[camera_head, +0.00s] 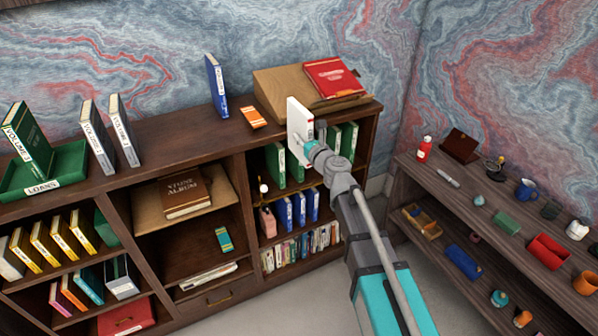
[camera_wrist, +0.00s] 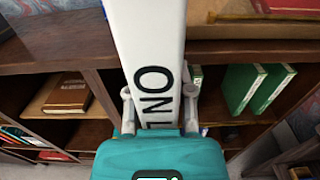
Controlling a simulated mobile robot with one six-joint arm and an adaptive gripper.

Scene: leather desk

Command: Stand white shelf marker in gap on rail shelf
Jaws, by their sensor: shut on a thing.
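The white shelf marker (camera_head: 299,115) is a flat upright slab with dark lettering, seen close up in the wrist view (camera_wrist: 150,35). My gripper (camera_head: 311,147) is shut on its lower part, with a finger on each side in the wrist view (camera_wrist: 159,100). The marker is in front of the right bookcase section, near the top board. Behind and below it is the compartment with green books (camera_head: 348,141), which also show in the wrist view (camera_wrist: 268,88). A gap lies between the left and right green books, partly hidden by the marker and my gripper.
A sloped wooden stand (camera_head: 280,85) with a red book (camera_head: 333,77) is on the bookcase top. An orange book (camera_head: 253,117) and a blue book (camera_head: 216,88) are left of it. A low shelf (camera_head: 480,215) with small items stands right.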

